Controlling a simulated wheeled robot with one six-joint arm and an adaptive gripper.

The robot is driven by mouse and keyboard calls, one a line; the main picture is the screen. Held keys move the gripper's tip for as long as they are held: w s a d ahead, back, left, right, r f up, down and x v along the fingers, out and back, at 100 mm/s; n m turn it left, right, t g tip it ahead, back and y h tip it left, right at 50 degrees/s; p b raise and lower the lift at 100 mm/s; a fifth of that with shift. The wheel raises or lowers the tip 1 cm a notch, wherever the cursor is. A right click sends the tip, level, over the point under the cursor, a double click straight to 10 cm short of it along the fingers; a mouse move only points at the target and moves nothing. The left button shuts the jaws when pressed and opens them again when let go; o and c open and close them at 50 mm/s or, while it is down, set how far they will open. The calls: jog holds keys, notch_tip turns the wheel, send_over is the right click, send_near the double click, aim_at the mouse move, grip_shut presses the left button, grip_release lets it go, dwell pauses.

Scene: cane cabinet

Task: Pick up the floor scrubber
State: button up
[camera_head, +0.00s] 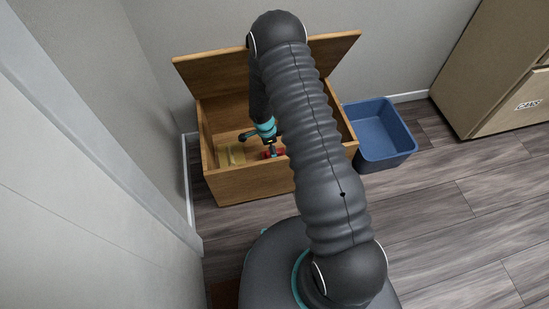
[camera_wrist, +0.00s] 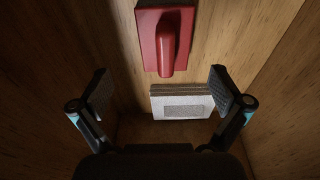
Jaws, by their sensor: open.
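A red block with a rounded raised handle, which looks like the floor scrubber (camera_wrist: 165,38), lies on the wooden floor of an open box. It shows at the top middle of the wrist view, and small red parts show under my gripper in the head view (camera_head: 267,155). My gripper (camera_wrist: 159,76) is open and empty inside the box. In the wrist view its two fingers stand apart, left and right, with the red handle between and beyond them. I cannot tell the height of the fingers above it. My arm hides part of the box in the head view.
A pale block (camera_wrist: 182,104) lies close to the red one, between my fingers in the wrist view. A yellowish item (camera_head: 236,154) lies at the left in the wooden box (camera_head: 245,187). The lid stands open. A blue bin (camera_head: 402,157) stands right of it; a cabinet (camera_head: 500,75) is farther right.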

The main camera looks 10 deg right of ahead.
jog(key=shift+w+d+f, duration=0.15)
jog(key=shift+d+f, duration=0.1)
jog(key=shift+f, duration=0.95)
jog(key=shift+w+d+f, duration=0.1)
jog(key=shift+d+f, duration=0.15)
jog(key=shift+f, duration=0.95)
jog(key=shift+w+d+f, duration=0.15)
jog(key=shift+d+f, duration=0.1)
jog(key=shift+f, duration=0.95)
jog(key=c, duration=1.2)
jog(key=shift+r, duration=0.2)
jog(key=shift+r, duration=0.25)
jog(key=r, duration=0.3)
jog(key=shift+d+r, duration=0.25)
jog(key=shift+r, duration=0.1)
jog(key=s+d+r, duration=0.3)
jog(key=d+r, duration=0.3)
jog(key=d, duration=0.4)
jog(key=shift+s+d+r, duration=0.15)
jog(key=shift+d+r, duration=0.1)
jog(key=shift+d, duration=0.1)
